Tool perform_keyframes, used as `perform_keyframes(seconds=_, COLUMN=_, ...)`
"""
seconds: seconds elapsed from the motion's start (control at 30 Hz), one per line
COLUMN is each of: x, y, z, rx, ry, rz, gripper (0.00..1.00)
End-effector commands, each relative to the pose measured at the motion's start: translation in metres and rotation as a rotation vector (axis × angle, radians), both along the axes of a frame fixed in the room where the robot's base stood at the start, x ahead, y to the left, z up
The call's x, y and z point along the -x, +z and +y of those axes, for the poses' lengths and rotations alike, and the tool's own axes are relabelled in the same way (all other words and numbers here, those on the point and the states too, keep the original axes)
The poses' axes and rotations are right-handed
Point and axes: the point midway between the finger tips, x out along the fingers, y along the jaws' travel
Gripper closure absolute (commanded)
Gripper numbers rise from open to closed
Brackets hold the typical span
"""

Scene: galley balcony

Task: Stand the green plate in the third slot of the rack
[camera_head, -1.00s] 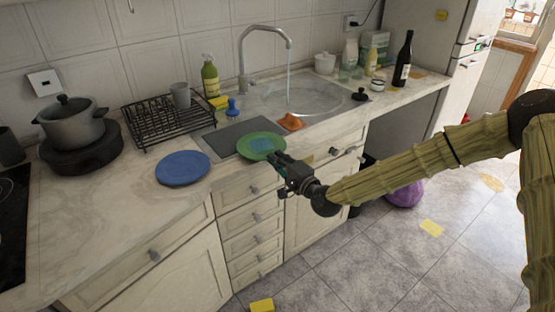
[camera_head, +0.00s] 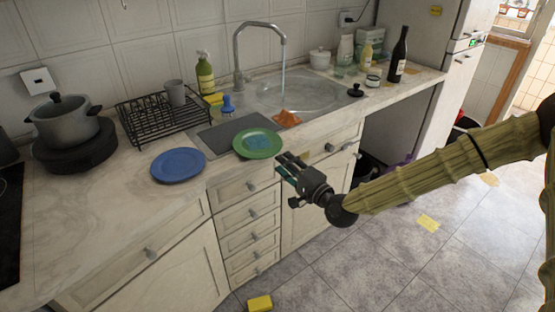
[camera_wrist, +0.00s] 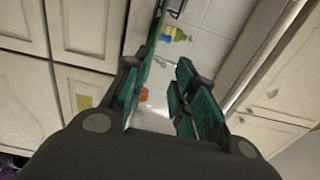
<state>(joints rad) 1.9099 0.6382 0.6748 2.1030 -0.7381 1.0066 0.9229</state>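My gripper (camera_head: 284,168) is just right of and below the plate's rim, in front of the counter. Its teal-padded fingers (camera_wrist: 160,90) are apart with nothing clasped between them. I cannot tell whether a finger touches the rim. The black wire rack (camera_head: 163,117) stands on the counter behind and left of the plate. Its single slots are too small to count.
A blue plate (camera_head: 178,165) lies left of the green plate. A grey cup (camera_head: 175,94) is at the rack's back. A blue brush (camera_head: 227,106), green bottle (camera_head: 205,74) and running tap (camera_head: 261,45) are behind. A pot (camera_head: 63,119) stands far left.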

Motion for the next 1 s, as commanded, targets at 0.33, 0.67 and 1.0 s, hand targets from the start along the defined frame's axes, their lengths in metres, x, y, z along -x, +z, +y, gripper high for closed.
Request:
perform_keyframes(seconds=0.33, x=0.037, y=-0.001, z=-0.028, rx=0.0, ry=-0.001, rz=0.0, gripper=0.73)
perform_keyframes(seconds=0.67, x=0.044, y=-0.001, z=-0.032, rx=0.001, ry=0.0, rz=-0.001, gripper=0.73)
perform_keyframes(seconds=1.0, x=0.108, y=-0.118, z=-0.007, rx=0.265, ry=0.084, rz=0.18, gripper=0.73)
